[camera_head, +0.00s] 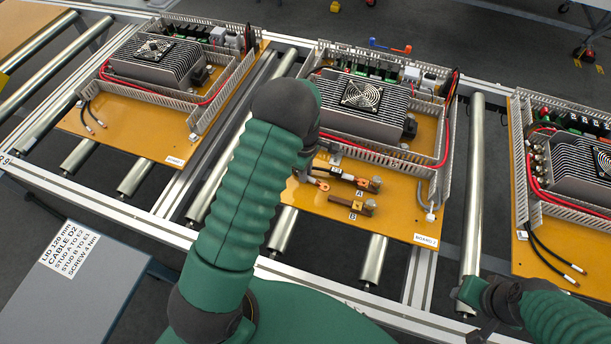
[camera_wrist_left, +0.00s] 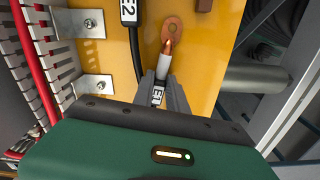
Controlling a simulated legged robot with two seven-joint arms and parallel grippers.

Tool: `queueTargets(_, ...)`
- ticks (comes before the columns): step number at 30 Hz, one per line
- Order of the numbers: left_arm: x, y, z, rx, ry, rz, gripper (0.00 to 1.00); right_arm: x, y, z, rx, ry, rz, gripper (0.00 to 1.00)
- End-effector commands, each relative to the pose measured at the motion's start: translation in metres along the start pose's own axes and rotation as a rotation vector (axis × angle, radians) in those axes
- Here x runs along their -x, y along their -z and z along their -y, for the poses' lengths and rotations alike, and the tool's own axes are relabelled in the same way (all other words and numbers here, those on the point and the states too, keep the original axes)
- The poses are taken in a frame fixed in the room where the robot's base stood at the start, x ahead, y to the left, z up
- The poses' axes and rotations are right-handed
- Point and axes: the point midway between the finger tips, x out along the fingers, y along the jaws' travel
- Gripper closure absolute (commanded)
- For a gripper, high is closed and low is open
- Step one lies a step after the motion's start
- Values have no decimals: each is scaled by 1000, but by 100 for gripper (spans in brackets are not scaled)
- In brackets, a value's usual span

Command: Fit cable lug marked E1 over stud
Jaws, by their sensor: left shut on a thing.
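In the wrist view my left gripper (camera_wrist_left: 165,88) is shut on the cable marked E1 (camera_wrist_left: 158,94), just behind its lug. The copper cable lug (camera_wrist_left: 171,30) points away from the fingers, its ring over the orange panel. A second cable, marked E2 (camera_wrist_left: 128,10), lies to its left. In the head view the lugs (camera_head: 319,184) show beyond my left wrist, left of the copper terminal blocks labelled A (camera_head: 366,183) and B (camera_head: 362,208). My left fingers are mostly hidden there. I cannot make out the stud under the lug. My right arm's end (camera_head: 478,297) is at lower right, its jaws unclear.
Slotted wiring ducts (camera_head: 383,152) and a finned fan unit (camera_head: 362,95) stand behind the terminals. Metal brackets (camera_wrist_left: 91,85) sit left of the gripper. Similar panels lie left and right on the roller conveyor. A printed card (camera_head: 70,250) lies at lower left.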

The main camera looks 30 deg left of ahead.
Motion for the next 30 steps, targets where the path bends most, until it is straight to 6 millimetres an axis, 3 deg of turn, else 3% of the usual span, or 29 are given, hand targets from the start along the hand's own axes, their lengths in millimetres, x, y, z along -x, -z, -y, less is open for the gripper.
queueTargets(10, 6, 0, 0, 0, -1, 0, 100, 0, 0, 0, 0, 0, 0, 64)
queueTargets(18, 38, -1, 1, -2, -1, 0, 100, -2, 0, 0, 0, 0, 0, 64)
queueTargets(23, 39, -17, 34, -2, 1, 1, 100, -4, -1, 0, 0, 0, 0, 64)
queueTargets(30, 46, -47, 97, -3, 1, 2, 100, -6, -2, 0, 0, 0, 0, 64)
